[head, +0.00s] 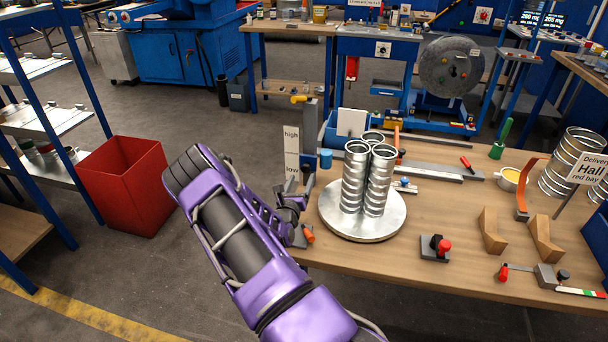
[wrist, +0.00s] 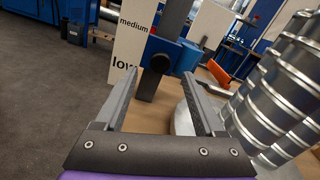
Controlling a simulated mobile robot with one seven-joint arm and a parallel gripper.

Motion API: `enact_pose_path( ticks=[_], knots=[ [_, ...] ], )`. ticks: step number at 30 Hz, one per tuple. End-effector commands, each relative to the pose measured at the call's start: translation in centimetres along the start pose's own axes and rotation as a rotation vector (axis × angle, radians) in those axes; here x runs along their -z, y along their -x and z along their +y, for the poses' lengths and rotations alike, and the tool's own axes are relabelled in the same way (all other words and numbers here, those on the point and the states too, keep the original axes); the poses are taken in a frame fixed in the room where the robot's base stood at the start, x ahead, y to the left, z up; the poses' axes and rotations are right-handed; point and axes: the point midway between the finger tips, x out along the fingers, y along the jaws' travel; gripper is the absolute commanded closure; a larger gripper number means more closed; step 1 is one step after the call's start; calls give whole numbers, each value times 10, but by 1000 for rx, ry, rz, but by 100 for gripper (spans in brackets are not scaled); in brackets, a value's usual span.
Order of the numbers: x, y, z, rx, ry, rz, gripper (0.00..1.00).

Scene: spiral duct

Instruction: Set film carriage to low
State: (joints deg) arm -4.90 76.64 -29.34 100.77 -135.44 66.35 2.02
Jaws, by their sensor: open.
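The film carriage (wrist: 185,57) is a blue block on a grey upright post (wrist: 176,18), with a black round knob facing me. In the head view the blue carriage (head: 325,159) sits by the post, near the lower part of a white scale board (head: 291,152) marked high and low. In the wrist view the board (wrist: 126,50) shows medium and low; a small red pointer (wrist: 153,30) is beside the word medium. My gripper (wrist: 159,76) is open and empty, its fingers either side of the knob in the picture, apparently short of it. In the head view my gripper (head: 300,196) is partly hidden by my arm.
Shiny spiral ducts (head: 354,178) stand on a round metal turntable (head: 335,222) just right of my gripper. An orange-handled tool (head: 308,234) lies by the bench's left edge. A red bin (head: 127,185) stands on the floor at left.

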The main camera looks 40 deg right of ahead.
Motion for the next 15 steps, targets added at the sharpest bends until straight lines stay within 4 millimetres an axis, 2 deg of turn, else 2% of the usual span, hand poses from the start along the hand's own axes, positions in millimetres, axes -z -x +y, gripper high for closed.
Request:
enact_pose_path(
  ticks=[3,6,15],
  knots=[
    [1,-21,-1,2,1,-1,29],
    [0,-32,0,1,0,-2,29],
    [0,-42,0,0,2,0,29]
  ],
)
